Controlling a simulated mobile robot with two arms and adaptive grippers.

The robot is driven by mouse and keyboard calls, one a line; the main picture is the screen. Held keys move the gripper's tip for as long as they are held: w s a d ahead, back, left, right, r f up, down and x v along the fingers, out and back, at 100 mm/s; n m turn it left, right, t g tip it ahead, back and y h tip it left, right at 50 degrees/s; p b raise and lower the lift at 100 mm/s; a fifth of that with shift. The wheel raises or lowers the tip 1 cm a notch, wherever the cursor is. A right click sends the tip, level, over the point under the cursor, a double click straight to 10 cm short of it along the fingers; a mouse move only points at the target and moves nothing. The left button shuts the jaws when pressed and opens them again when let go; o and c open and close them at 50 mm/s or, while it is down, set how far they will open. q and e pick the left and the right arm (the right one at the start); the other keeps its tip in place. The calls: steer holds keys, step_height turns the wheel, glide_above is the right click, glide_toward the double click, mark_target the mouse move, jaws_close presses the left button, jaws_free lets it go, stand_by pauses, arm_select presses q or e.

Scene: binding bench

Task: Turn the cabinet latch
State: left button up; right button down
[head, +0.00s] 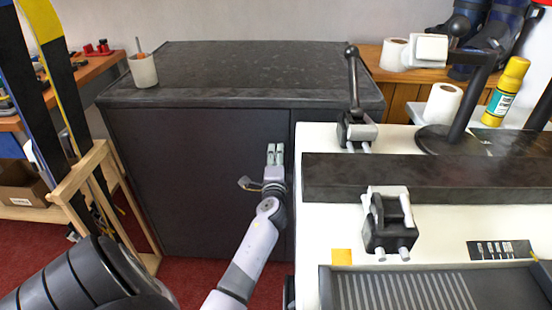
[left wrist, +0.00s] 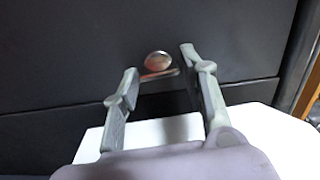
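The dark cabinet (head: 190,170) stands in the middle left of the head view, its front facing me. In the left wrist view the latch (left wrist: 158,62) is a small shiny round piece with a thin bar under it on the dark front. My left gripper (head: 275,153) is in front of the right part of the cabinet front, and it hides the latch in the head view. In the left wrist view its two fingers are apart, one on each side of the latch in the picture. I cannot tell whether they touch it. My right gripper is not in view.
A white bench (head: 440,225) with black clamps (head: 388,222) stands close to the right of my left arm. A wooden rack (head: 90,180) holding skis (head: 65,75) stands at the left. A cup (head: 143,70) is on the cabinet top. Red floor shows in front of the cabinet.

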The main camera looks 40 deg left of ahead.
arm_select(q)
steer(key=shift+o, duration=1.2)
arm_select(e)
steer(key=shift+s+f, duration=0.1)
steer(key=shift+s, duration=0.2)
arm_select(q)
steer(key=v, duration=1.2)
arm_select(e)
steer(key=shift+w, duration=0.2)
